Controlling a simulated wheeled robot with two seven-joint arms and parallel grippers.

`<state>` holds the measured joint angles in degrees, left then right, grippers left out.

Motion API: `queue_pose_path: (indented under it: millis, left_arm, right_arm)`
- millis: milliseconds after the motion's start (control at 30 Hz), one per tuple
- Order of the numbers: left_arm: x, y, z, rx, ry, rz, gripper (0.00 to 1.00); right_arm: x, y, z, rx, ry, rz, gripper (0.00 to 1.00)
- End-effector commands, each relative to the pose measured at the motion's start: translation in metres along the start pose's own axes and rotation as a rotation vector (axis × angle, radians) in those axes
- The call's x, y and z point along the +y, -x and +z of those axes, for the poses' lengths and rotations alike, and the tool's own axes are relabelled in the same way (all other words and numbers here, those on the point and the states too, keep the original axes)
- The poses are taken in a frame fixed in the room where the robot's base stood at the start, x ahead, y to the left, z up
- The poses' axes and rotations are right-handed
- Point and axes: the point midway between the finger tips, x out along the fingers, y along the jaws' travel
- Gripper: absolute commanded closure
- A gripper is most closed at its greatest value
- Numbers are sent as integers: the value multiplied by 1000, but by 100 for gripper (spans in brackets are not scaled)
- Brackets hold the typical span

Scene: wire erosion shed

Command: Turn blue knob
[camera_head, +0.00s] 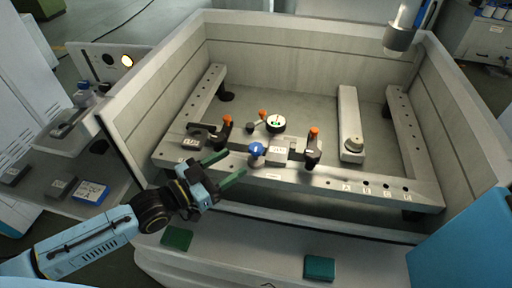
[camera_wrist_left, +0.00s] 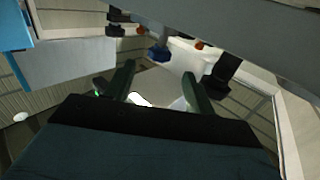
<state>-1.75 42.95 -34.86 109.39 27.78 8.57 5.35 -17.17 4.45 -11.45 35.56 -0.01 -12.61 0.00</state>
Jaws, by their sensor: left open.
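The blue knob (camera_head: 257,148) sits on top of a small fixture beside a light block, on the front rail (camera_head: 300,178) inside the tank. My left gripper (camera_head: 232,164) has dark green fingers, open and empty, just left of and slightly nearer than the knob. In the left wrist view the knob (camera_wrist_left: 158,54) shows beyond the gap between the open fingertips (camera_wrist_left: 159,69), apart from both. My right gripper is not in view.
Orange-topped clamps (camera_head: 225,130) and (camera_head: 313,148) stand left and right of the knob. A round dial gauge (camera_head: 276,123) is behind it. The tank's front wall (camera_head: 300,222) lies below the rail. A grey machine head (camera_head: 400,38) hangs at upper right.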

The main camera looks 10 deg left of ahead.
Motion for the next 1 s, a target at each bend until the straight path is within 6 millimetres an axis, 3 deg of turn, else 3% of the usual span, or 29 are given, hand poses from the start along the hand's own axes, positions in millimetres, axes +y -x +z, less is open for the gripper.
queue_pose_path:
  millis: [200, 400, 833, 1000]
  left_arm:
    - [0, -46, -2, 4, 0, 0, 45]
    - [0, -75, -1, 1, 0, 0, 45]
    - [1, -86, 0, -1, 0, 1, 45]
    - [1, -86, 0, -1, 0, 1, 65]
  right_arm:
    - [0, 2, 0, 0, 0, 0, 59]
    - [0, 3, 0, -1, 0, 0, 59]
    - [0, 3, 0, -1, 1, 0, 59]
    - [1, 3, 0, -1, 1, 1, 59]
